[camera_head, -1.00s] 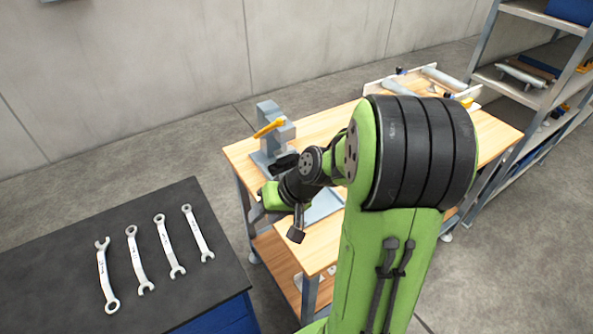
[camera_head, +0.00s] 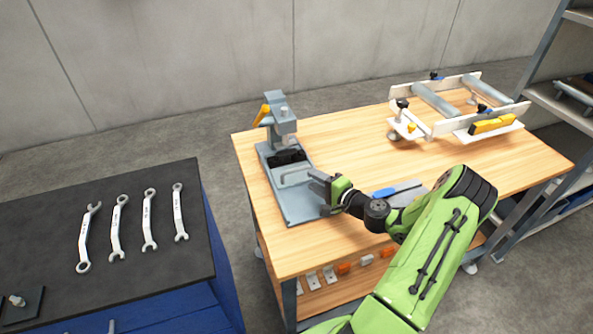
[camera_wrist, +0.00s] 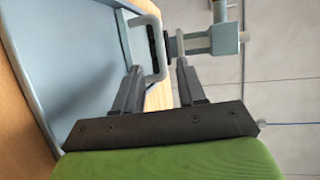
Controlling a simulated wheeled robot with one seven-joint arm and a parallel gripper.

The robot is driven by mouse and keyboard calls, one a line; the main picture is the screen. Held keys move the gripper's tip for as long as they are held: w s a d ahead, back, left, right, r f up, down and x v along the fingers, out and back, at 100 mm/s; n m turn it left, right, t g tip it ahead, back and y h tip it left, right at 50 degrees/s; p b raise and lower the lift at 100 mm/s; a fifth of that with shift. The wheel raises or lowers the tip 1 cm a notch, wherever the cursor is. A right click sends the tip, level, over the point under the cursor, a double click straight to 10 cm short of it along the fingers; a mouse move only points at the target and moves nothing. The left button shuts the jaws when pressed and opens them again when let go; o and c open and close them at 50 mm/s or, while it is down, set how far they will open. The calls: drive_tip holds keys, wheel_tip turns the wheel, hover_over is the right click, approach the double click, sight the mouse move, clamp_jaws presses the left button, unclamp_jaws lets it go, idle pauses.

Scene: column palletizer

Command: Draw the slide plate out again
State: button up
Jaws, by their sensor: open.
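A grey-blue press (camera_head: 281,122) with an orange lever (camera_head: 262,115) stands at the back left of the wooden bench. Its long flat base (camera_head: 300,207) reaches toward the front. A pale bar handle (camera_head: 297,172) shows in front of the dark block (camera_head: 287,157) under the press; I cannot clearly tell the slide plate from the base. My gripper (camera_head: 322,184) is low at the right side of the base, near the handle. In the wrist view my gripper (camera_wrist: 158,72) is open, and the looped handle (camera_wrist: 157,50) appears between or just beyond its fingertips. Contact is not clear.
A roller frame (camera_head: 435,105) with yellow and black parts stands at the back right of the bench (camera_head: 345,150). A blue-handled tool (camera_head: 385,193) lies beside my arm. Several wrenches (camera_head: 117,225) lie on the dark cabinet at left. A shelf stands at right.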

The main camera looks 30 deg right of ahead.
sight(296, 169)
drive_tip(key=x, duration=0.8)
drive_tip(key=shift+w+a, duration=0.1)
drive_tip(key=shift+w, duration=0.25)
clamp_jaws()
